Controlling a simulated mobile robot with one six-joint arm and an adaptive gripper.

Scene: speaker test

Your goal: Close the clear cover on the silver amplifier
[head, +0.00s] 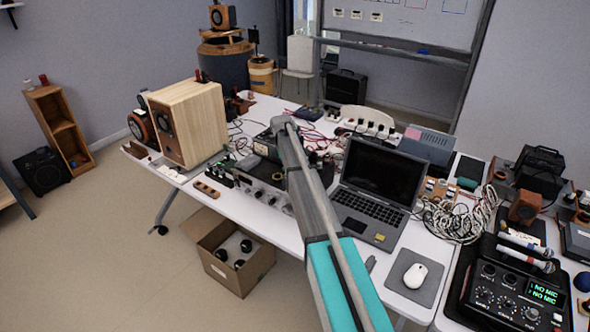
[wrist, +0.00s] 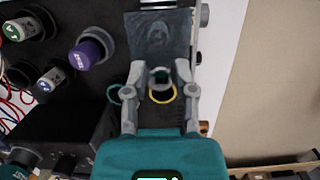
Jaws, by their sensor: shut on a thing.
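The silver amplifier (head: 262,190) stands near the front left edge of the white table, its knobbed front facing outward. My arm crosses in front of its right part and hides some of it. In the head view my gripper is hidden behind the arm. In the wrist view my gripper (wrist: 161,78) has its fingers apart on either side of a small thing, apparently part of the clear cover, though its outline is hard to make out. A dark grey panel lies just past the fingertips. A yellow ring (wrist: 161,96) and a green ring (wrist: 115,94) show near the fingers.
An open laptop (head: 378,188) stands right of my arm, with a mouse (head: 415,275) nearer. A wooden speaker (head: 188,122) stands at the left. A cardboard box (head: 228,262) is on the floor. Capped black cylinders, one purple (wrist: 90,53), stand at left in the wrist view.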

